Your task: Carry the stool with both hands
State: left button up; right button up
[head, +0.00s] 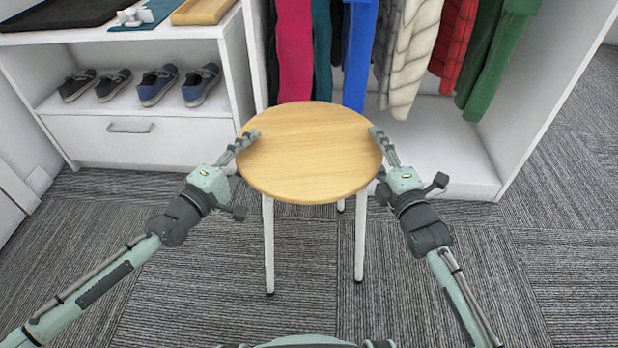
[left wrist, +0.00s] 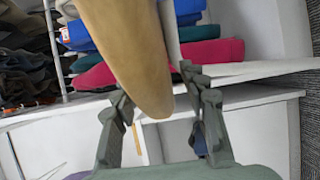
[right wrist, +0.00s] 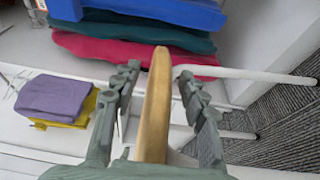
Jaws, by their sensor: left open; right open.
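A stool with a round light wooden seat (head: 310,150) and white legs (head: 268,245) stands upright on the carpet. My left gripper (head: 247,140) is at the left edge of the seat, and my right gripper (head: 378,137) is at the right edge. In the left wrist view the seat edge (left wrist: 140,55) comes down between the open fingers of the left gripper (left wrist: 153,85). In the right wrist view the seat edge (right wrist: 153,110) lies between the open fingers of the right gripper (right wrist: 158,78), with gaps on both sides. The far legs are partly hidden under the seat.
Behind the stool, clothes (head: 405,60) hang in an open white wardrobe (head: 460,140). A white shelf unit (head: 100,140) with several shoes (head: 157,85) stands at the left. Grey carpet (head: 310,300) is free in front of the stool and at the right.

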pick_arm(q)
jog(key=shift+x, duration=0.8)
pick_arm(e)
jog(key=shift+x, duration=0.8)
pick_arm(q)
jog(key=shift+c, duration=0.2)
pick_arm(e)
jog(key=shift+c, duration=0.2)
pick_arm(q)
grip_shut()
pick_arm(e)
grip_shut()
pick_arm(q)
jog(key=shift+w+r, duration=0.1)
jog(key=shift+r, duration=0.25)
pick_arm(e)
jog(key=shift+r, duration=0.35)
